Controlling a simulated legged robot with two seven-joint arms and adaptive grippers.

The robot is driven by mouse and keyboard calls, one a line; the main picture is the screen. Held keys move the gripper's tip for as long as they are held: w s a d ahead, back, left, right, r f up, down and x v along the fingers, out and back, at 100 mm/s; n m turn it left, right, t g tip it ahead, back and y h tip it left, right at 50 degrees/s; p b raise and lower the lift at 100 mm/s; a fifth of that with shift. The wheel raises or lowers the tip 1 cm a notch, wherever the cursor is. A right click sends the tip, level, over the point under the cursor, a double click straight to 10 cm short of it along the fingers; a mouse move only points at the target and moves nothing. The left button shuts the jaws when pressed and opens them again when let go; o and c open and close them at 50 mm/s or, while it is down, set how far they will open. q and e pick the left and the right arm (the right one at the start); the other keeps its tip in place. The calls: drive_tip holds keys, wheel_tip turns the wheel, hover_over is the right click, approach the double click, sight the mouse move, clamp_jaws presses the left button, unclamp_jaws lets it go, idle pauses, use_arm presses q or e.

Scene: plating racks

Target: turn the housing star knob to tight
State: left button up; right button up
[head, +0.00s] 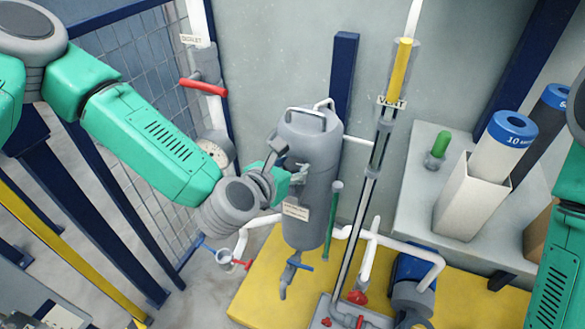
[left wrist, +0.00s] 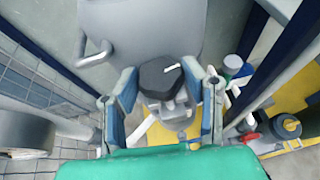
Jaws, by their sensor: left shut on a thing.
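The housing (head: 318,185) is a grey upright cylinder with a top handle, in the middle of the head view. It also fills the top of the left wrist view (left wrist: 150,25). The star knob (left wrist: 160,80) is a dark grey knob on the housing's near side. My left gripper (head: 288,166) is at the housing's upper side and hides most of the knob in the head view. In the left wrist view its fingers (left wrist: 168,88) stand on both sides of the knob and are shut on it. My right gripper is out of the head view.
A vertical pipe with a yellow section (head: 403,68) stands right of the housing. A red-handled valve (head: 203,87) and a gauge (head: 216,152) are by the mesh fence left. Blue-capped cartridges (head: 512,128) stand on a grey bench at right. Pipes and valves crowd the yellow base (head: 258,290).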

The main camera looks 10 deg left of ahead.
use_arm(q)
drive_tip(key=shift+a+m+g+h+b, duration=0.15)
drive_tip(key=shift+m+g+h+b, duration=0.35)
drive_tip(key=shift+m+h, duration=0.6)
drive_tip(key=o, duration=1.2)
drive_tip(key=shift+c, duration=0.2)
